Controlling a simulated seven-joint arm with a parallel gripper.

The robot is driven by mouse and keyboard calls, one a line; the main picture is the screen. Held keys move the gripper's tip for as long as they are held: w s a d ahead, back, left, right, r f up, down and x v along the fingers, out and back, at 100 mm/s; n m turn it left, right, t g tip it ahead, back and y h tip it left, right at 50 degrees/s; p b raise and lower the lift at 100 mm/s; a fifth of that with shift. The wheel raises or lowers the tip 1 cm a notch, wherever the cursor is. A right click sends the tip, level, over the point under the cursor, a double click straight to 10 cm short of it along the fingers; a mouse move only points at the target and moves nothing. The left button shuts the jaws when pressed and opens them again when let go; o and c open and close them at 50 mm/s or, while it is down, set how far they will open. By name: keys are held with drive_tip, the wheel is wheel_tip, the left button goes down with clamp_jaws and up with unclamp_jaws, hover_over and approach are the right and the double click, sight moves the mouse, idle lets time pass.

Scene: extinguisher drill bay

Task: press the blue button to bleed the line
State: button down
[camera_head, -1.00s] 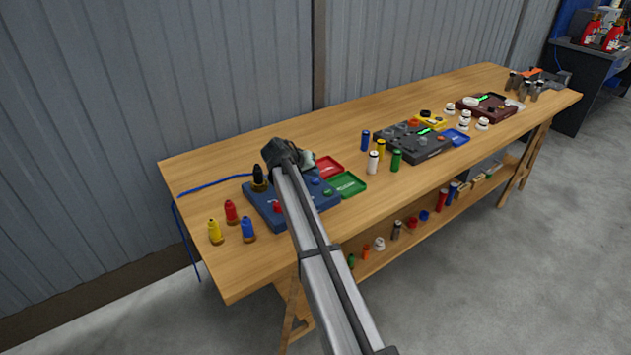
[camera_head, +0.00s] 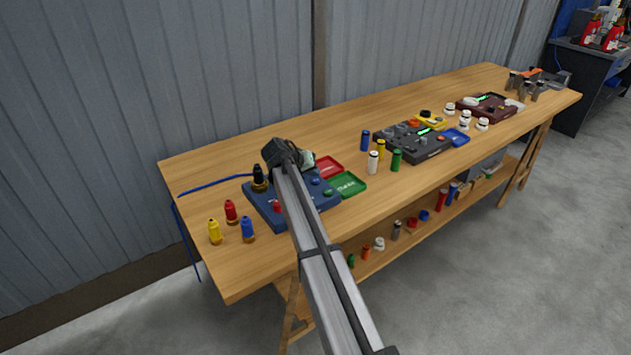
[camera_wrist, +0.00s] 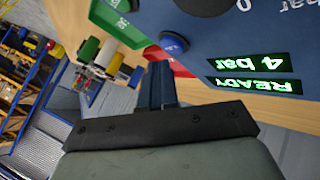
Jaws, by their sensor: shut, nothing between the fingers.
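The blue control panel (camera_head: 265,208) lies on the left part of the bench in the head view, partly hidden behind my arm. In the wrist view its blue face (camera_wrist: 215,35) fills the upper right, with a lit green display (camera_wrist: 255,75) reading "READY" and "4 bar". A round blue button (camera_wrist: 173,42) sits near the panel edge. My gripper (camera_wrist: 160,68) is shut and empty, its fingertips just below the button in the picture. I cannot tell whether they touch it. In the head view my fingers are hidden behind my wrist.
A red tray (camera_head: 330,167) and a green tray (camera_head: 347,184) adjoin the panel. Red, yellow and blue bottles (camera_head: 231,212) stand to its left. A black-topped bottle (camera_head: 259,178) stands at its back corner. A dark grey panel (camera_head: 425,148) is farther right.

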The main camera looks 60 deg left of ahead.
sight(313, 181)
drive_tip(key=shift+f, duration=0.15)
idle(0.5)
drive_tip(key=shift+f, duration=0.3)
drive_tip(key=shift+f, duration=0.45)
idle(0.9)
drive_tip(key=shift+r, duration=0.9)
drive_tip(key=shift+r, duration=0.1)
drive_tip(key=shift+r, duration=2.4)
